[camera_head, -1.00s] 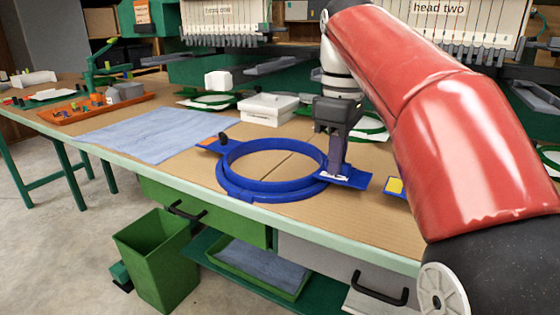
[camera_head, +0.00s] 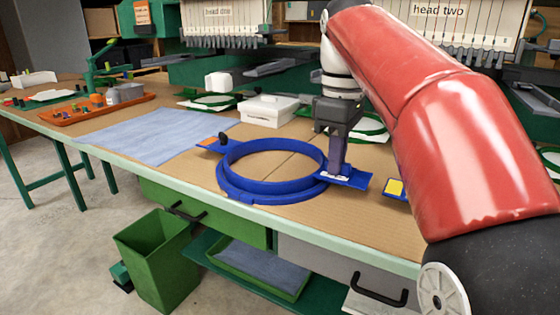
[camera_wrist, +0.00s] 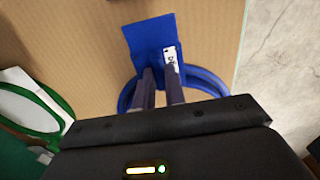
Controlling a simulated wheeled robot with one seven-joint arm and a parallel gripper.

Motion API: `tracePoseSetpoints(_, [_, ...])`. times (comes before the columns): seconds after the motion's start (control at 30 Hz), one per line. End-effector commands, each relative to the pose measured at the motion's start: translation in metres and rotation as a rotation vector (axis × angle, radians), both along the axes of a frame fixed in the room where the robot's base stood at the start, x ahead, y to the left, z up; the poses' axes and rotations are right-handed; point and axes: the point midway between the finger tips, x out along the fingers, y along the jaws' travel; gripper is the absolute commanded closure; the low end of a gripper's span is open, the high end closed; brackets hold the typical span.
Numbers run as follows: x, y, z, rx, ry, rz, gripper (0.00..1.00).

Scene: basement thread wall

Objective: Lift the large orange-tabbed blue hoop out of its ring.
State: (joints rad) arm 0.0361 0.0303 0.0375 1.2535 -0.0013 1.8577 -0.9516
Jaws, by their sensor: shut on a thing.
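The large blue hoop (camera_head: 233,152) lies on the cardboard-coloured table top, an upright inner band inside a wider blue outer ring (camera_head: 270,194). An orange tab (camera_head: 209,143) with a dark knob shows at its left side. A flat blue tab with a white label (camera_head: 350,179) sticks out at its right. My gripper (camera_head: 336,172) points down at that right side, its fingers shut on the hoop. In the wrist view the two fingers (camera_wrist: 160,88) stand at the base of the blue tab (camera_wrist: 150,40), next to the white label. My gripper's body hides most of the hoop there.
A white lidded box (camera_head: 268,110) stands behind the hoop. A blue-grey cloth (camera_head: 155,137) lies to the left, with an orange tray (camera_head: 95,110) beyond it. A blue piece with a yellow patch (camera_head: 395,188) lies to the right. Green-and-white hoops (camera_head: 212,102) lie near the machines.

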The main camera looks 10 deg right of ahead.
Motion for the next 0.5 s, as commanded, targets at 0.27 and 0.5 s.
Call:
tracePoseSetpoints(0.27, [0.0,0.0,0.009,0.0,-0.001,0.0,1.0])
tracePoseSetpoints(0.5, [0.0,0.0,0.015,0.001,-0.001,0.0,1.0])
